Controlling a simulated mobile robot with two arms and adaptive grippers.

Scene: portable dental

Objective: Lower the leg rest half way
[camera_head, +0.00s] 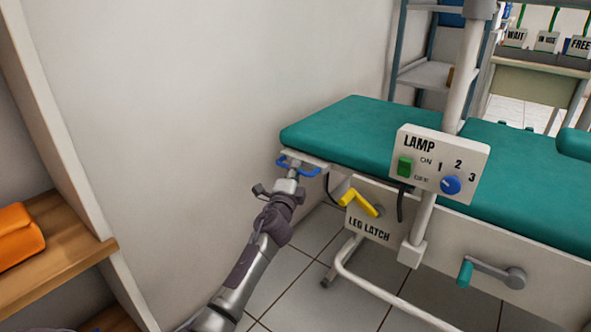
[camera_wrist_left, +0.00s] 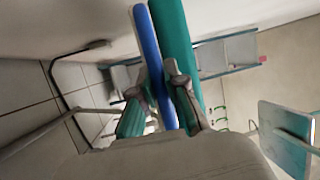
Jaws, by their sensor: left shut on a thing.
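The leg rest (camera_head: 345,133) is the green padded end section of the dental couch. It looks roughly level with the green seat beside it. A blue bar handle (camera_head: 310,172) is fixed under its left end, and it runs up the left wrist view (camera_wrist_left: 149,45). My left gripper (camera_head: 291,172) is shut on this blue handle; its fingers (camera_wrist_left: 160,92) are on either side of it in the wrist view. The yellow leg latch lever (camera_head: 360,203) sits on the couch side above the "LEG LATCH" label, tilted. My right gripper is not in view.
A lamp control box (camera_head: 438,163) on a pole stands in front of the couch. A teal-handled crank (camera_head: 490,272) is at lower right. A wooden shelf (camera_head: 60,235) with an orange item (camera_head: 17,237) is at left. Tiled floor below the leg rest is partly clear.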

